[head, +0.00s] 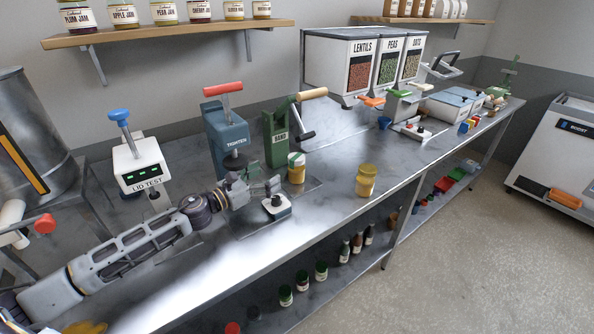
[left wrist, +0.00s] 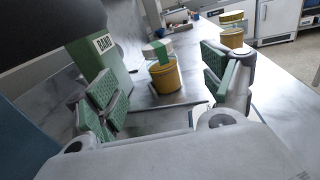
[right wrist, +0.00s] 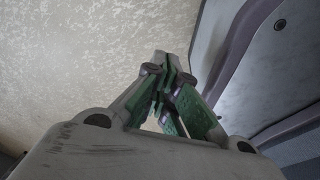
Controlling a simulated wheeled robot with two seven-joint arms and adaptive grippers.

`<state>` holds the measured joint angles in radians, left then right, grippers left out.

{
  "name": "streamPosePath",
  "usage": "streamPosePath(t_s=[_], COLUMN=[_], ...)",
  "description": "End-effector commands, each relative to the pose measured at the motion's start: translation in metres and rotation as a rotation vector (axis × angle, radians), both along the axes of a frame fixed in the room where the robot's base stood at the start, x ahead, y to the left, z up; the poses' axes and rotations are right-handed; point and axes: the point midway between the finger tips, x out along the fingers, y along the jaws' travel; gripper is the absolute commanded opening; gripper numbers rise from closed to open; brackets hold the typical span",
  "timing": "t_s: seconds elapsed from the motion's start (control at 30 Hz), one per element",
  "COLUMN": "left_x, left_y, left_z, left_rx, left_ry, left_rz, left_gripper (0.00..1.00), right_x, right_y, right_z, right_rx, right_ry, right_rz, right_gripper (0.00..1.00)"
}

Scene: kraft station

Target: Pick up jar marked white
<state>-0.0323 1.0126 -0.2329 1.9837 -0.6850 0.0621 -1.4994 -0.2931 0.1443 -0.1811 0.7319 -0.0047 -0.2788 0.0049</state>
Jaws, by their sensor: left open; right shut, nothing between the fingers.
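A jar with a white band and a green patch around its top (head: 296,168) stands upright on the bench beside the green BAND device (head: 276,138). Its yellow body (left wrist: 165,78) shows ahead, between my open fingers, in the left wrist view. A second, all-yellow jar (head: 366,181) stands farther right; it also shows in the left wrist view (left wrist: 231,37), near the right finger. My left gripper (head: 262,184) is open and empty, just left of the banded jar and apart from it. My right gripper (right wrist: 162,80) is shut and empty, away from the bench.
The blue TIGHTEN press (head: 228,138) and the LID TEST device (head: 138,165) stand behind my left arm. Bench space around the all-yellow jar is clear. Bottles stand on the lower shelf.

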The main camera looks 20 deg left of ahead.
Motion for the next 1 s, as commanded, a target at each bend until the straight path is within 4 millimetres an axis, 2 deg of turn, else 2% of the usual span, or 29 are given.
streamPosePath(t_s=[0.37, 1.0], left_x=[0.005, 0.029], left_y=[-0.002, -0.016], left_z=[0.001, 0.001], left_rx=[-0.001, -0.001], left_ry=[-0.002, -0.002], left_rz=[0.001, 0.001], left_gripper=[0.82, 0.82], right_x=[-0.003, -0.018], right_y=[-0.001, -0.008], right_z=[0.001, 0.002], right_rx=[0.0, -0.007], right_ry=[0.002, 0.014], right_rz=[0.0, 0.002], right_gripper=[0.0, 0.0])
